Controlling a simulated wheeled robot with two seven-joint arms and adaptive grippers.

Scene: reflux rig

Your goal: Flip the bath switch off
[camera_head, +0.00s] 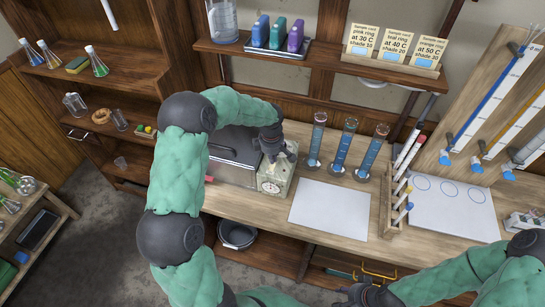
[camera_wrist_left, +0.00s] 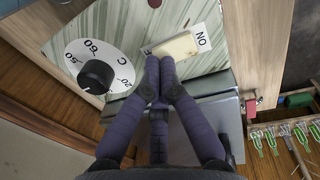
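The bath's control box (camera_head: 273,180) is pale, with a round dial on its front, and stands at the end of the grey lidded bath (camera_head: 232,150). In the left wrist view its streaked face carries a black knob (camera_wrist_left: 96,76) on a white temperature dial and a cream switch (camera_wrist_left: 176,47) beside an ON label (camera_wrist_left: 202,41). My left gripper (camera_head: 272,152) is over the box; in the wrist view its fingertips (camera_wrist_left: 159,64) are together at the switch's near edge, with nothing between them. Contact is unclear. My right gripper (camera_head: 362,293) is low at the bottom edge, its fingers unclear.
Several blue-filled cylinders (camera_head: 341,148) stand right of the box, behind a white sheet (camera_head: 328,207). A wooden rack (camera_head: 396,207) holds coloured sticks farther right. A shelf (camera_head: 330,62) with sample cards overhangs the bench.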

